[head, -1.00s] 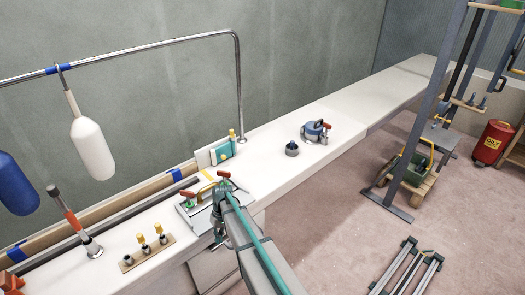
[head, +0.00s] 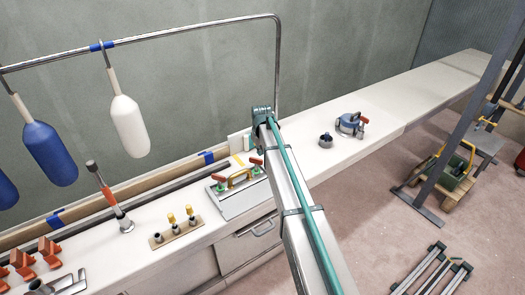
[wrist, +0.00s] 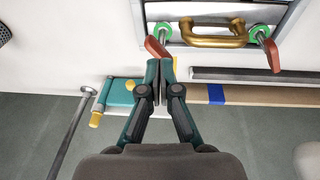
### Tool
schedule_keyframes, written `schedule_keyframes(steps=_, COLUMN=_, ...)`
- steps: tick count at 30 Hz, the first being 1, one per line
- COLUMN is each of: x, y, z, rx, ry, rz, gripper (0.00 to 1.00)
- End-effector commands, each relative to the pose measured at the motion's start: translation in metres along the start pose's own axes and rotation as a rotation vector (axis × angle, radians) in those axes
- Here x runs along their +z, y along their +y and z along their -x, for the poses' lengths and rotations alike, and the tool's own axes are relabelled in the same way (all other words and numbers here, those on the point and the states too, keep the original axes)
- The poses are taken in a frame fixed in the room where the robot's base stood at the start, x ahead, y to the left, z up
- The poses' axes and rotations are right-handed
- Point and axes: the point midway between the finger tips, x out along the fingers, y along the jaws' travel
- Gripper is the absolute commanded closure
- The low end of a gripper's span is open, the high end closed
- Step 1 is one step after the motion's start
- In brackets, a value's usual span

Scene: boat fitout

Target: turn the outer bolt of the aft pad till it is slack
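A pale framed panel (head: 238,205) with a brass handle (head: 240,180) lies on the white bench. Red levers on green discs flank the handle: a left one (head: 218,178) and a right one (head: 256,163). In the wrist view the handle (wrist: 215,40) is at the top, and the right lever (wrist: 157,47) lies just beyond my fingertips in the picture. My gripper (wrist: 158,75) has its fingers together, with nothing visible between them. In the head view my wrist is raised behind the panel, and the fingers are hidden. I cannot tell which part is the aft pad or its outer bolt.
A metal rail (head: 278,70) arches over the bench, with white (head: 128,125) and blue (head: 48,152) fenders hanging from it. A teal block (wrist: 118,92) stands near my gripper. Yellow-topped fittings (head: 187,210) stand at left.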

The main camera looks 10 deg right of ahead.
Motion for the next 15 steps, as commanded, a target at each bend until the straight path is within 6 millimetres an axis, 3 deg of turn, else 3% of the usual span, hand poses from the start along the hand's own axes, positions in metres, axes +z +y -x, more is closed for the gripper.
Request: schedule_keyframes(steps=15, x=0.001, y=0.0, z=-0.056, rx=-0.001, ry=-0.002, rz=-0.001, gripper=1.0)
